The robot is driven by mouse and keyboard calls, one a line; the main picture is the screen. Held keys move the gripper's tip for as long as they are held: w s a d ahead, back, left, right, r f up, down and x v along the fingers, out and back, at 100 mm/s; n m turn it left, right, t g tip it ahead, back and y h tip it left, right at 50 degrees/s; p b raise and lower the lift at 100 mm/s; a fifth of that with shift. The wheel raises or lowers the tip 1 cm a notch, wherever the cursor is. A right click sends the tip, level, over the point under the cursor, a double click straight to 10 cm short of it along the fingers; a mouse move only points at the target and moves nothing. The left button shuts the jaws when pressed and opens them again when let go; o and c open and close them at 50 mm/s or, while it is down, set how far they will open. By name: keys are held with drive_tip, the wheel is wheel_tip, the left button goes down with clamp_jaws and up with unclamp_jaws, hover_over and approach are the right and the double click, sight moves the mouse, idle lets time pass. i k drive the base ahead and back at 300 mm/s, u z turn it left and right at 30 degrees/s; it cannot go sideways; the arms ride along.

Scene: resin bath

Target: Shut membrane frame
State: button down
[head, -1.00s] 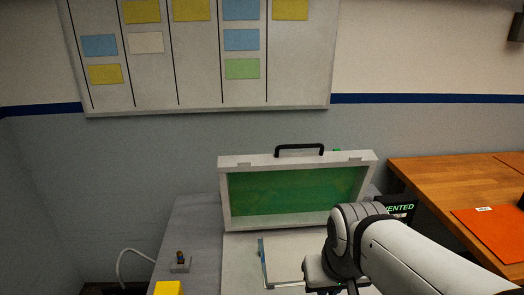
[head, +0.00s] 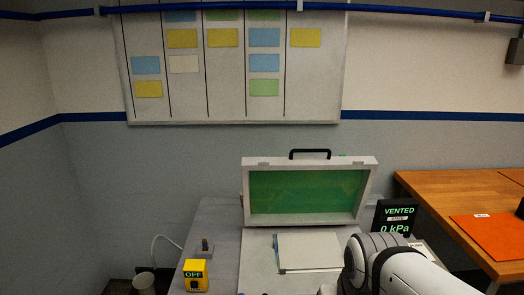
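The membrane frame (head: 368,190) stands raised at the back of the grey bench, a pale rectangular border around a green translucent membrane (head: 306,192). A black handle (head: 310,152) is on its top edge. Below it lies the flat pale bed, with a light panel (head: 309,250) on it. My arm comes in from the lower right in the head view, in front of the bed's right side. My gripper is not visible; it lies below the picture's lower edge or is hidden by the arm.
A display (head: 396,218) reading VENTED, 0 kPa stands right of the frame. A yellow box (head: 195,275) marked OFF and a small toggle switch (head: 204,247) are at left. A wooden table (head: 460,205) with an orange sheet (head: 487,233) is at right.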

sight(290, 191)
drive_tip(key=u, duration=0.2)
drive_tip(key=i, duration=1.1)
drive_tip(key=z, duration=0.2)
